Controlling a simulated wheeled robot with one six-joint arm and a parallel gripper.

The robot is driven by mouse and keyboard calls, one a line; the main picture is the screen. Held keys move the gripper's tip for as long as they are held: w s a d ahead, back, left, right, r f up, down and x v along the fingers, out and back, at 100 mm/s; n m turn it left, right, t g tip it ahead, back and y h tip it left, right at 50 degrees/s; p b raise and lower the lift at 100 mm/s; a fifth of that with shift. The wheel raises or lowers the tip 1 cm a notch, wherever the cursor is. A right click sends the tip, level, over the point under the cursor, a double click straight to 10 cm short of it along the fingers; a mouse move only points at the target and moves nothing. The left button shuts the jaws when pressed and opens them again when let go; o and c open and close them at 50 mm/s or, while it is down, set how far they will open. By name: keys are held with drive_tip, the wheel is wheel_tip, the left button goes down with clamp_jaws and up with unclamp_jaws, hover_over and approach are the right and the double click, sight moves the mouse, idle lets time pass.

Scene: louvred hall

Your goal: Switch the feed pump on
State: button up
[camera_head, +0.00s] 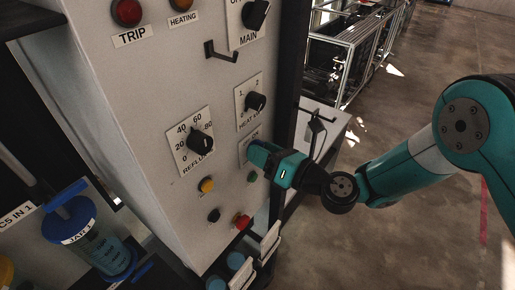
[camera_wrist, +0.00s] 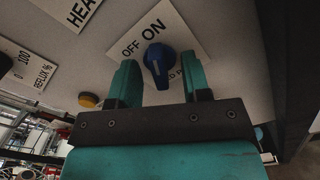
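The wrist view shows a blue switch knob (camera_wrist: 158,62) on a white plate (camera_wrist: 193,30) marked OFF and ON. Lettering below the knob is partly hidden, so I cannot read the whole name. I cannot tell which mark the knob points to. My gripper (camera_wrist: 158,75) is open, with one teal finger on each side of the knob and a small gap showing. In the head view, my gripper (camera_head: 262,153) is at the panel's right side and hides this knob; only part of its plate (camera_head: 244,148) shows.
The grey panel (camera_head: 150,110) carries a reflux dial (camera_head: 200,143), a heat knob (camera_head: 255,102), a main switch (camera_head: 256,14), a yellow button (camera_head: 206,185), a red button (camera_head: 241,221) and a protruding black handle (camera_head: 222,54). A blue-lidded jar (camera_head: 70,225) stands lower left. Open floor lies right.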

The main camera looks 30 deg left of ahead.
drive_tip(key=d+b, duration=0.7)
drive_tip(key=shift+s+b, duration=0.4)
drive_tip(key=shift+s, duration=0.05)
